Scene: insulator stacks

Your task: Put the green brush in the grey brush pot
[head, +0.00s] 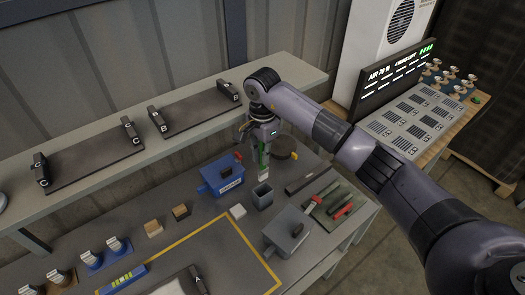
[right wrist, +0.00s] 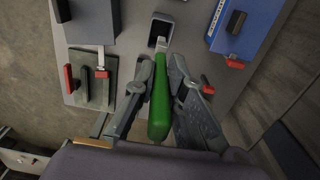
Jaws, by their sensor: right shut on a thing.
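The green brush (head: 262,155) hangs upright below my right gripper (head: 261,132), with its pale bristle end lowest. The right wrist view shows its green handle (right wrist: 160,108) between the two fingers of my right gripper (right wrist: 162,85), which are shut on it. The grey brush pot (head: 262,194) is a small square open pot on the bench. In the head view the bristles are just above and behind the pot; they look outside it. The pot (right wrist: 161,28) also shows past the brush in the right wrist view. My left gripper is not in view.
A blue box (head: 213,172) stands left of the pot and a grey lidded box (head: 288,238) in front. A dark round thing (head: 283,146) is behind. A raised shelf (head: 190,122) runs along the wall.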

